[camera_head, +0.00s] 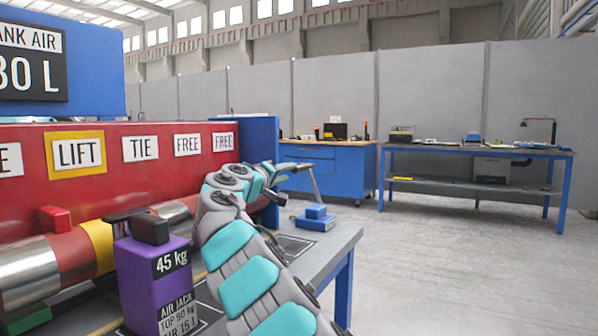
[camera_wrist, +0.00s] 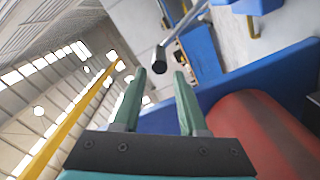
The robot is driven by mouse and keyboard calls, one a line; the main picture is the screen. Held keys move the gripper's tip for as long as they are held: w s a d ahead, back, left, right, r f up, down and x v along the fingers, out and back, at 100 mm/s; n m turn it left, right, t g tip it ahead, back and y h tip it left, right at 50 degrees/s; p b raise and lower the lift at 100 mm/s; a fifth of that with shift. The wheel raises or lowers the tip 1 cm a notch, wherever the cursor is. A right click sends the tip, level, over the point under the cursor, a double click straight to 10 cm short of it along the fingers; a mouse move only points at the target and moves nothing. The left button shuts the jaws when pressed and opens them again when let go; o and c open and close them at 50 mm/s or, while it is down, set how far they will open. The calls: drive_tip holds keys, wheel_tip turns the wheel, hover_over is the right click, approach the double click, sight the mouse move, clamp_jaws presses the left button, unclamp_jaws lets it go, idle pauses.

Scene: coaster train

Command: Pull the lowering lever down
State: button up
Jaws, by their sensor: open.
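My gripper (camera_head: 292,167) is at the far right end of the red machine body (camera_head: 95,160), past the blue end plate (camera_head: 262,140). In the wrist view my gripper (camera_wrist: 160,78) shows two green fingers spread apart with nothing between them. A grey rod with a dark end (camera_wrist: 178,38) lies beyond the fingertips in that view, apart from them. A slanted grey bar (camera_head: 314,184) also shows just beyond the gripper in the head view. Either may be the lowering lever; I cannot tell for sure.
A purple air jack (camera_head: 150,270) marked 45 kg stands at the front left. A blue block (camera_head: 315,216) lies on the grey bench. A blue cabinet (camera_head: 335,170) and a blue-legged table (camera_head: 470,152) stand behind. The floor at right is clear.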

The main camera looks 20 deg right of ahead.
sight(299, 170)
drive_tip(key=shift+p+x, duration=1.3)
drive_tip(key=shift+x, duration=2.5)
clamp_jaws()
drive_tip(key=shift+f, duration=0.1)
